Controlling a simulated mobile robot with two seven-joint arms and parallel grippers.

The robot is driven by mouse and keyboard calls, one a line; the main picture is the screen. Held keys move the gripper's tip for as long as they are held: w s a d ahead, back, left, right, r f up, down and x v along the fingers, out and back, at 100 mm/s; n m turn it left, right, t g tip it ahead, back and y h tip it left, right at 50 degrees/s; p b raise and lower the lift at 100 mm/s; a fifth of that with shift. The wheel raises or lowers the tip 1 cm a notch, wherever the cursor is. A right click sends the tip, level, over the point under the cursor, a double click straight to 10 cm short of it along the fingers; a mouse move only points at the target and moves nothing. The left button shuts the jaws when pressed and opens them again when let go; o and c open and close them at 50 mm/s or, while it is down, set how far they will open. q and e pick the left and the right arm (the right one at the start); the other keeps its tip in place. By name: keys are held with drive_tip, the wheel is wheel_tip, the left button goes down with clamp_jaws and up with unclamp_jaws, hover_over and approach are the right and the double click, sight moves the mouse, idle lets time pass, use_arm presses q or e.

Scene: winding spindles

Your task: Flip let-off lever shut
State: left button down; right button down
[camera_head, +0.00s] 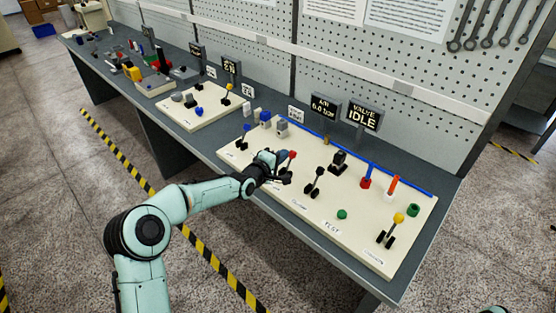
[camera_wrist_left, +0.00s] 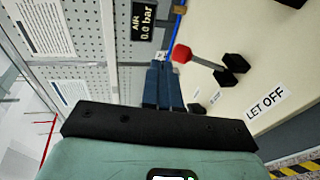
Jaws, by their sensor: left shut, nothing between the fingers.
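The let-off lever is a black lever with a red knob (camera_head: 292,154) on the cream panel (camera_head: 325,220). In the left wrist view its red knob (camera_wrist_left: 181,53) is at the end of a grey shaft that leans over from a black base (camera_wrist_left: 236,66). A "LET OFF" label (camera_wrist_left: 266,103) lies beside it. My left gripper (camera_head: 279,160) is shut and empty, right beside the knob. Its blue fingers (camera_wrist_left: 163,82) show close to the knob in the wrist view; I cannot tell whether they touch. The gripper partly hides the lever's base in the head view. My right gripper is out of view.
Other levers stand nearby: a blue-knobbed one (camera_head: 243,143), a black one (camera_head: 316,180) and a yellow-knobbed one (camera_head: 394,224). Signs reading "AIR 0.0 bar" (camera_head: 323,107) and "VALVE IDLE" (camera_head: 362,115) stand behind the panel. A pegboard wall closes off the back.

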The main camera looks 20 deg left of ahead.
use_arm(q)
drive_tip(key=s+a+r, duration=0.1)
drive_tip(key=s+r, duration=0.4)
drive_tip(key=s, duration=0.2)
drive_tip(key=shift+s+a+b, duration=0.25)
drive_tip(key=shift+a+b, duration=0.05)
drive_tip(key=shift+b, duration=0.1)
